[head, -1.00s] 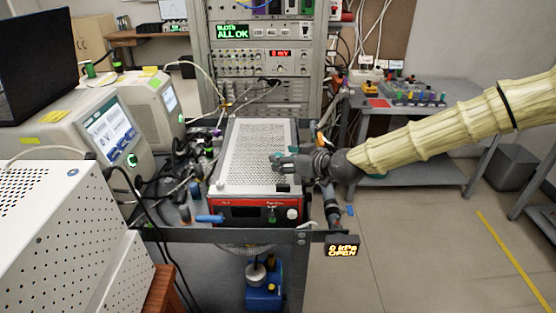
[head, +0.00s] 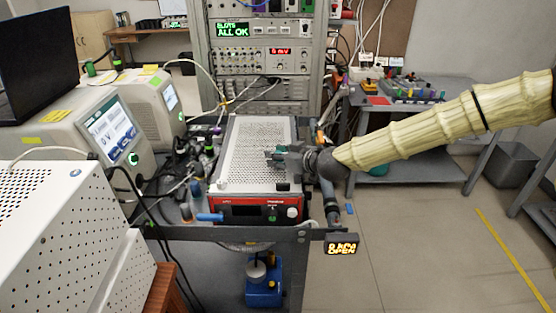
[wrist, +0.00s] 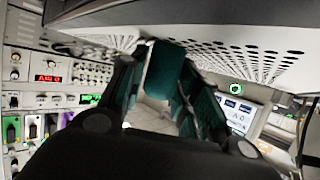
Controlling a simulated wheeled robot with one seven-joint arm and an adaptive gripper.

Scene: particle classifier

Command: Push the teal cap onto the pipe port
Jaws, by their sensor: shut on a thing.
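My gripper (head: 272,155) is above the perforated top of the red-fronted instrument, towards its right side. In the wrist view its two dark fingers (wrist: 165,100) are around a teal piece, which I take to be the teal cap (wrist: 165,66). My gripper is shut on it. In the head view the cap is too small to tell from the fingertips. A dark pipe (head: 331,200) runs along the right side of the cart, beside a display (head: 341,245) that reads OPEN. I cannot make out which end is the port.
The instrument (head: 255,180) fills the middle of the cart. Cables and small parts crowd its left side. A rack (head: 265,65) stands behind. A bench (head: 420,112) with coloured parts is at the back right. Open floor (head: 420,240) lies to the right.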

